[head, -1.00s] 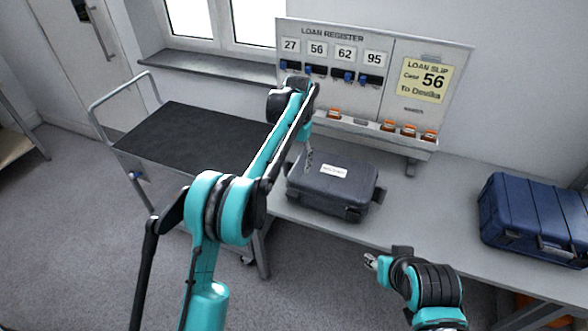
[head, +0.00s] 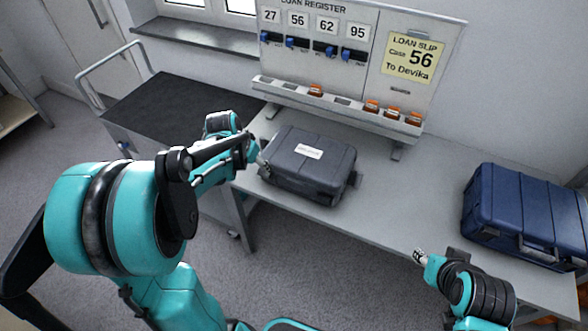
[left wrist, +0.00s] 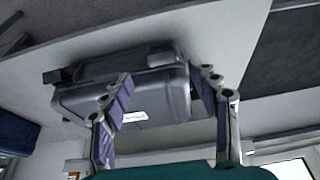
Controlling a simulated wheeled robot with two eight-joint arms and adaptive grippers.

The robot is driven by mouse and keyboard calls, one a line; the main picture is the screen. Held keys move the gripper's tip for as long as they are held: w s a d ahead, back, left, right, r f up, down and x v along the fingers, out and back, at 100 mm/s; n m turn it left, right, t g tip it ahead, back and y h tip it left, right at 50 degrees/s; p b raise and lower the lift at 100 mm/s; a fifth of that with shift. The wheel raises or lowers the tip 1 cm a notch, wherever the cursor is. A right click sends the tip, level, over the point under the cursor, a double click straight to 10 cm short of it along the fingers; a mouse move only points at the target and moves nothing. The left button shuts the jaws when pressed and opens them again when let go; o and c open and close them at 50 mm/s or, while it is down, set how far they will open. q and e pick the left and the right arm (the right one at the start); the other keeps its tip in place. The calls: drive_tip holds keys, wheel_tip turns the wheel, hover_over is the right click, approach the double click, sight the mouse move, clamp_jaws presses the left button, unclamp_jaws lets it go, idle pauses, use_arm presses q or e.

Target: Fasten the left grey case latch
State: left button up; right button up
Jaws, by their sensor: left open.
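The grey case (head: 310,167) sits closed on the bench, a white label on its lid. It also shows upside down in the left wrist view (left wrist: 80,103). My left gripper (head: 262,163) is at the case's left end in the head view and hides the left latch there. In the left wrist view its open fingers (left wrist: 165,80) frame the case's left part, with nothing seen held. A dark fitting (left wrist: 162,58) shows on the case there; I cannot tell whether it is the left latch. My right gripper (head: 419,255) is off the bench's front edge, too small to read.
A blue case (head: 520,212) stands on the bench (head: 400,205) at the right. The loan register board (head: 355,45) rises behind, with a slotted ledge of orange-topped items. A dark-topped trolley (head: 170,110) stands left. The bench between the cases is clear.

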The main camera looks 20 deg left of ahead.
sight(263, 175)
use_arm(q)
drive_tip(key=b+x, duration=0.3)
drive_tip(key=x, duration=0.5)
drive_tip(key=shift+s, duration=0.15)
